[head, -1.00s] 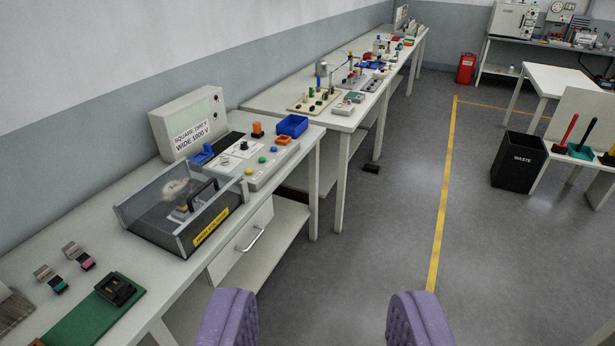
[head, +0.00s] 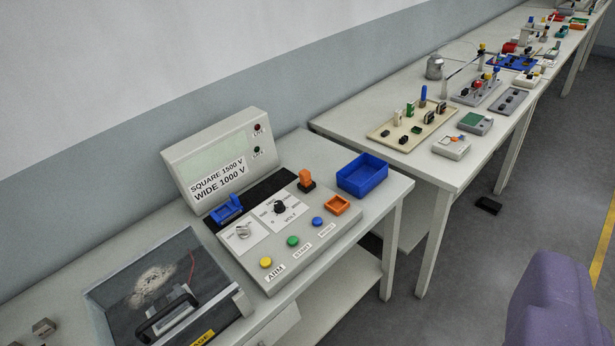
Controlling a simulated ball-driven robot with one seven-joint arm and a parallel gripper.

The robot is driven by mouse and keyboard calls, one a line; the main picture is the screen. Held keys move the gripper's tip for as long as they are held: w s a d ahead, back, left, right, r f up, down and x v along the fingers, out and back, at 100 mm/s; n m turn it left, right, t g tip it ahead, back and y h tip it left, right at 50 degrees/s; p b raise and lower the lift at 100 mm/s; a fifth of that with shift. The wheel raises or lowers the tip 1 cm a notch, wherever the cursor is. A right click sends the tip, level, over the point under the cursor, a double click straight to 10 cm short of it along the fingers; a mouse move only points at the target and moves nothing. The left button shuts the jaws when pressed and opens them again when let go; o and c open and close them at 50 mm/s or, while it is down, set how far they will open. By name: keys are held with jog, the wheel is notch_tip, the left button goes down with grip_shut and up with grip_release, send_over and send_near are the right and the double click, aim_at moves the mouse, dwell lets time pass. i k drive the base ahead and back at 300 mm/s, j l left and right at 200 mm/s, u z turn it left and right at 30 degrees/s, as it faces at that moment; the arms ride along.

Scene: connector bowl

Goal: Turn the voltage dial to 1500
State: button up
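The voltage dial (head: 280,207) is a small black knob on a white plate marked VOLT, on the sloped grey control panel (head: 330,232). The numbers around it are too small to read for certain, and I cannot tell its setting. A grey display box (head: 213,150) behind it carries a label (head: 218,181) reading "SQUARE 1500 V, WIDE 1000 V". My gripper (head: 555,300) shows only as one purple finger at the bottom right, well apart from the dial. Floor shows on its right side, with no second finger against it. It holds nothing that I can see.
A silver knob (head: 243,231) sits left of the dial. Yellow, green and blue buttons line the front. A clear-lidded box (head: 165,285) stands front left.

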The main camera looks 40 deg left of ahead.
aim_at(279, 208)
jog(key=i+l+u, duration=0.15)
jog(key=i, duration=0.85)
jog(key=i+j+u, duration=0.1)
jog(key=i+u, duration=0.45)
jog(key=u, duration=0.15)
jog(key=i+u, duration=0.4)
jog(key=i+j+u, duration=0.15)
jog(key=i+l, duration=0.05)
